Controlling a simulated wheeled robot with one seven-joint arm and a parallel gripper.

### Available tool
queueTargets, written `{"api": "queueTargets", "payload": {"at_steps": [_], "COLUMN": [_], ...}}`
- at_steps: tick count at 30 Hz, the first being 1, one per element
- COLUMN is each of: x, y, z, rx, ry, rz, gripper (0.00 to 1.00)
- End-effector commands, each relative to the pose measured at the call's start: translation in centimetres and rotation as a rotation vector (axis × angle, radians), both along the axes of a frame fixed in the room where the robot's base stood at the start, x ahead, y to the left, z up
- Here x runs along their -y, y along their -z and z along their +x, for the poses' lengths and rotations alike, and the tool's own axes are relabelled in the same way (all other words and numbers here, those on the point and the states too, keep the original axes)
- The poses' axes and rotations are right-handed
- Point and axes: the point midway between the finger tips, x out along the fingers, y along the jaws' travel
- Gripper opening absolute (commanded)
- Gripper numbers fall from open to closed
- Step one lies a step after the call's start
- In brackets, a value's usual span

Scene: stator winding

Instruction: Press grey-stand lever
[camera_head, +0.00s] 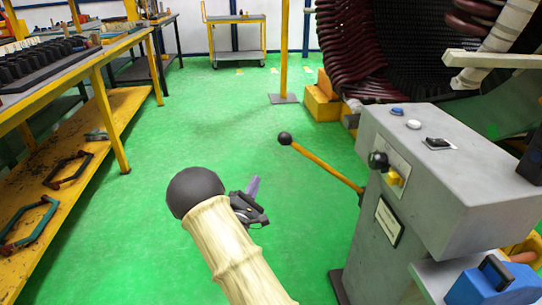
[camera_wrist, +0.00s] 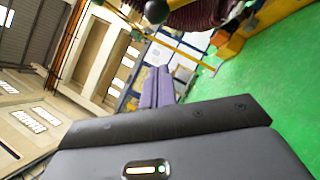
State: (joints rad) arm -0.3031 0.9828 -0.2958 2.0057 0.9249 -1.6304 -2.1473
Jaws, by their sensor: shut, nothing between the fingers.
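The grey stand (camera_head: 460,190) is at the right in the head view. Its lever, a yellow rod (camera_head: 325,167) with a black ball knob (camera_head: 285,138), sticks out from its left side, up and to the left. My gripper (camera_head: 254,186) is shut and empty, below and left of the knob in the head view, apart from it. In the wrist view the shut purple fingers (camera_wrist: 158,88) point up the picture. A black ball (camera_wrist: 156,11), apparently the lever knob, shows beyond them at the top edge.
The stand has buttons (camera_head: 397,111) and a black knob (camera_head: 378,160). A large winding (camera_head: 350,50) stands behind it. A yellow post (camera_head: 284,50) rises from the floor. Yellow workbenches (camera_head: 110,125) line the left. Green floor (camera_head: 220,130) between is clear.

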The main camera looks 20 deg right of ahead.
Motion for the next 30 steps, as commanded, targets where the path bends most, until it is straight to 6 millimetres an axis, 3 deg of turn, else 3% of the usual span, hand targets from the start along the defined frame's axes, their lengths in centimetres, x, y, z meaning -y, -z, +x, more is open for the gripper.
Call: {"api": "queueTargets", "payload": {"at_steps": [8, 21, 30], "x": [1.6, 6.6, 9.4], "y": [-0.7, -3.3, -5.7], "z": [1.6, 6.8, 6.6], "rx": [0.004, 0.006, 0.002], "ry": [0.001, -0.001, -0.001], "rz": [0.003, 0.003, 0.003], "gripper": [0.00, 0.00, 0.00]}}
